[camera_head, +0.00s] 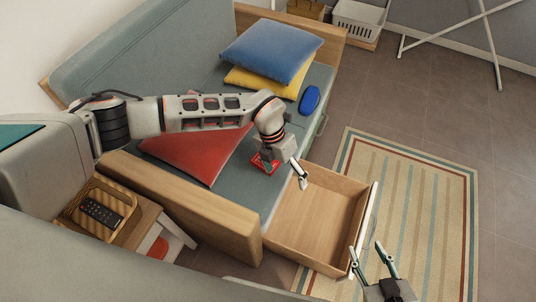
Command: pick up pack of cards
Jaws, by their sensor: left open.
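A small red item, which looks like the pack of cards (262,166), lies on the grey-green sofa seat, close to the front edge. My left gripper (283,178) is just over the seat, right beside the red item. One of its fingers reaches down on the right, towards the drawer's corner; the other finger is hard to make out against the red item. It is open, and part of the pack is hidden by it. My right gripper (367,252) is open and empty at the bottom right, by the drawer's front edge.
An open, empty wooden drawer (318,215) juts from the sofa. A red cushion (205,158), blue cushion (272,50), yellow cushion (262,82) and blue oval item (310,99) are on the sofa. A remote (101,212) lies in a tray. A striped rug (440,190) covers the floor.

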